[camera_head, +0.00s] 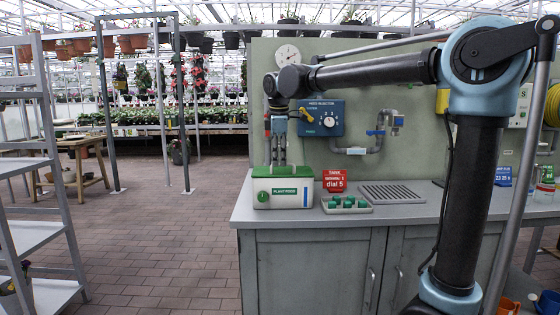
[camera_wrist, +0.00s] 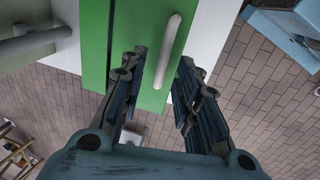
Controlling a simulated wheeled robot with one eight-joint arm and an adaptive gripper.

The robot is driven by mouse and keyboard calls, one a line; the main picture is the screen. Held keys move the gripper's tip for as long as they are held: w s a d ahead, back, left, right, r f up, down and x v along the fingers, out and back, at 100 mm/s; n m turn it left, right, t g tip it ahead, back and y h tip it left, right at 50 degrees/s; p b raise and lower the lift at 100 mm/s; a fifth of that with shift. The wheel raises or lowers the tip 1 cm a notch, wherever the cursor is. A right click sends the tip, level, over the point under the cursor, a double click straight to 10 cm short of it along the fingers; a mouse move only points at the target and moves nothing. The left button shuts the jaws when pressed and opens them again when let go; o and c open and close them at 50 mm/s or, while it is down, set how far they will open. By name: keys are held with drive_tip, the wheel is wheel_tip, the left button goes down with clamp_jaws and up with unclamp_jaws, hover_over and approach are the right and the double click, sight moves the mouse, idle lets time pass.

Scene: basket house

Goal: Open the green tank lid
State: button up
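The tank labelled "PLANT FEED" (camera_head: 290,199) is a white box on the left end of the counter. Its green lid (camera_head: 300,171) lies flat on top and looks closed. In the wrist view the green lid (camera_wrist: 135,22) fills the upper middle and carries a pale grey bar handle (camera_wrist: 168,48). My gripper (camera_head: 279,163) points down over the lid. In the wrist view my gripper (camera_wrist: 163,62) is open, one finger on each side of the handle's near end. I cannot tell whether the fingers reach down around the handle or touch it.
A red "dial 5" sign (camera_head: 335,181), a tray of green pieces (camera_head: 346,204) and a grey drain grate (camera_head: 391,194) are right of the tank on the counter (camera_head: 440,210). A blue dial box (camera_head: 322,118) and pipes are on the panel behind. Brick floor lies left.

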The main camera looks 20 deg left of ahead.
drive_tip(key=shift+f, duration=0.4)
clamp_jaws()
drive_tip(key=shift+w+r, duration=0.1)
